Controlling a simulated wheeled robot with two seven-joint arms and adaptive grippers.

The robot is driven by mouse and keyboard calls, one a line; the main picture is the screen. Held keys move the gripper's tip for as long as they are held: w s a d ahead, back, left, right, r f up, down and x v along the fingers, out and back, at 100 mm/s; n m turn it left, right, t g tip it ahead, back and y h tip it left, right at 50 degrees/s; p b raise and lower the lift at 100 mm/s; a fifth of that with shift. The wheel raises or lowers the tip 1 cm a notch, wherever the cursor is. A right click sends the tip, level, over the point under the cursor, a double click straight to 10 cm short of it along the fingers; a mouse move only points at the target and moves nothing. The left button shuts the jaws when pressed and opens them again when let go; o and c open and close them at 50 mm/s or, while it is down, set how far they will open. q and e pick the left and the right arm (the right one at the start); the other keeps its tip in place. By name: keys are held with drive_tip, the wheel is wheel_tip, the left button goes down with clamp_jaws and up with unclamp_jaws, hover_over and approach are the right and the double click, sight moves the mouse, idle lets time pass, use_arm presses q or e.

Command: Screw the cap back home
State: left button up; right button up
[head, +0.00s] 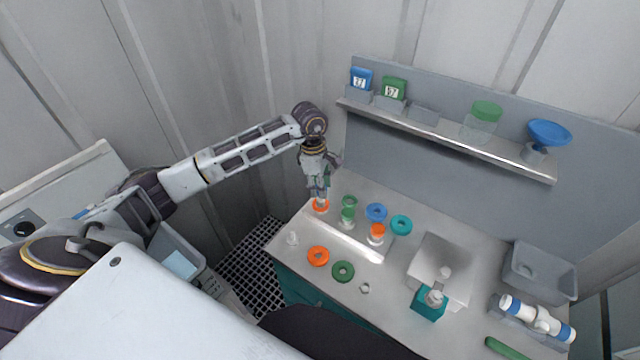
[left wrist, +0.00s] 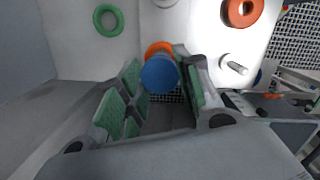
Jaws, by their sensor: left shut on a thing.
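My left gripper (head: 320,194) points down over the back left end of the pale tray (head: 340,238). In the left wrist view the gripper (left wrist: 163,90) is shut on a blue round cap (left wrist: 160,75). An orange collar (left wrist: 158,48) shows just beyond the cap; it also shows under the fingers in the head view (head: 320,207). I cannot tell whether the cap touches the vessel below. A green-topped vessel (head: 348,207) and an orange-topped vessel (head: 377,231) stand on the tray to the right. My right gripper is not in view.
A small white peg (head: 292,238) stands at the left. A shelf (head: 450,137) runs behind.

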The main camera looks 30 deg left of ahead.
use_arm(q)
drive_tip(key=shift+f+b, duration=0.3)
drive_tip(key=shift+f, duration=0.5)
drive_tip(key=shift+f+b, duration=1.25)
drive_tip(key=shift+f, duration=0.05)
